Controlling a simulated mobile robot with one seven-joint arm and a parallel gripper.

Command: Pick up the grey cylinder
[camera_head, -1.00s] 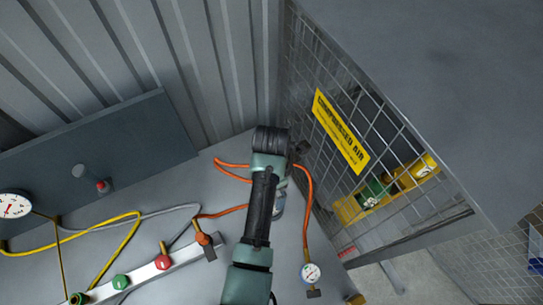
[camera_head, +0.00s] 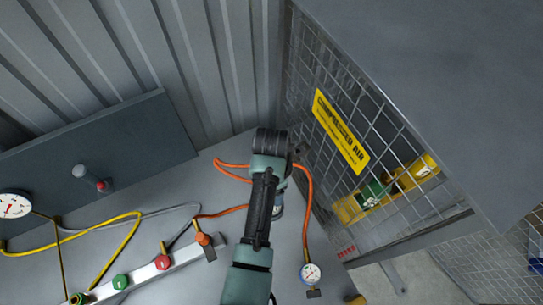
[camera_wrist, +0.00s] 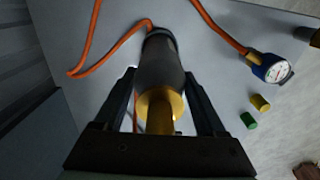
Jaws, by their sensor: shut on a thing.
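The grey cylinder (camera_wrist: 160,62) shows in the wrist view, dark grey with a black far end and a brass-coloured near end. My gripper (camera_wrist: 160,78) has one finger on each side of it and is shut on it. I cannot tell whether the cylinder touches the bench or is clear of it. In the head view my own arm covers the gripper and most of what is under it.
An orange hose (camera_head: 307,205) runs around my arm to a gauge (camera_head: 311,273) on the grey bench (camera_head: 215,165). A yellow and a green cap (camera_wrist: 248,120) lie to the right. A mesh cage with a yellow sign (camera_head: 341,130) stands close on the right. A valve manifold (camera_head: 140,277) is at left.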

